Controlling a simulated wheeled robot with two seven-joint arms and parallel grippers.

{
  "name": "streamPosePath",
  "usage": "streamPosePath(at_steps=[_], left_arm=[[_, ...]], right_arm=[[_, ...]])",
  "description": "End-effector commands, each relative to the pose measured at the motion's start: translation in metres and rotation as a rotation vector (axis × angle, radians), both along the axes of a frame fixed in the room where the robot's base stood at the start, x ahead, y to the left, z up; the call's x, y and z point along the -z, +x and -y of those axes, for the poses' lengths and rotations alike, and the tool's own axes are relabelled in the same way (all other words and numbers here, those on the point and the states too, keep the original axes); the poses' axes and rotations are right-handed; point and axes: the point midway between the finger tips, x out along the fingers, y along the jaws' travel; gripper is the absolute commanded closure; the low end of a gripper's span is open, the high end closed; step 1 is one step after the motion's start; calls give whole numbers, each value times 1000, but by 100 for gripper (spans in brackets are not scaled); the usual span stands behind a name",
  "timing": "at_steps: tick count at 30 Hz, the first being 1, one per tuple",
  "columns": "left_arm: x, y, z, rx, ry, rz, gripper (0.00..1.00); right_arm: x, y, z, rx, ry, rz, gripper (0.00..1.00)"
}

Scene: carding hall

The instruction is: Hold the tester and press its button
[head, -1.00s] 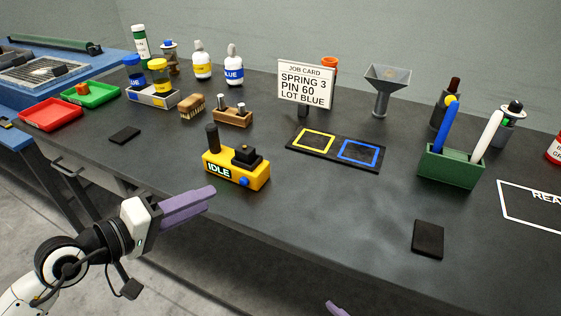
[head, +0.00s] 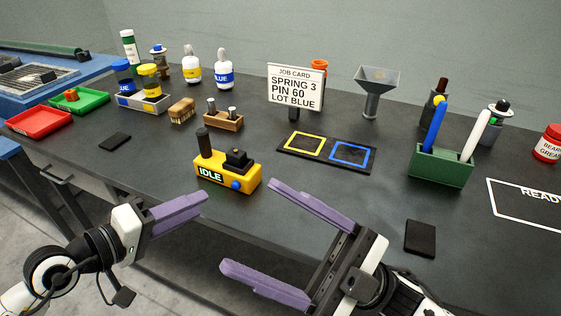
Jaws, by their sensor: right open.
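The yellow tester (head: 249,178) stands on the dark bench, with an "IDLE" display, a black upright post (head: 203,143), a black block on top and a blue button (head: 236,185) at its front right. My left gripper (head: 204,198) is in front of the tester, apart from it. Its purple fingers overlap in this view, so their gap is hidden. My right gripper (head: 248,225) is open and empty, its fingers spread to the front right of the tester, not touching it.
A job card (head: 296,88) reads "SPRING 3, PIN 60, LOT BLUE". A black mat with yellow and blue squares (head: 286,148) lies right of the tester. A green holder (head: 440,168) and a dark pad (head: 420,238) are further right. Bench left of the tester is mostly clear.

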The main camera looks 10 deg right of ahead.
Motion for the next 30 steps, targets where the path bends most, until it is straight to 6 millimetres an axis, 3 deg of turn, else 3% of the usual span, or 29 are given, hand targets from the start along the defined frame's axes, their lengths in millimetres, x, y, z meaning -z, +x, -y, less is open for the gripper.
streamPosePath(at_steps=[8, 12, 15, 18, 23, 30], left_arm=[[0, 0, 0, 0, 0, 0, 69], [0, 0, 0, 0, 0, 0, 69], [0, 0, 0, 0, 0, 0, 69], [0, 0, 0, 0, 0, 0, 69], [0, 0, 0, 0, 0, 0, 69], [0, 0, 0, 0, 0, 0, 69]], right_arm=[[5, 114, 27, 207, -5, -270, 30], [25, 185, 46, 318, -53, -496, 30], [46, 225, 57, 366, -115, -672, 30], [67, 251, 65, 381, -191, -843, 30], [92, 264, 70, 339, -324, -1067, 30], [104, 253, 67, 242, -457, -1235, 30]])
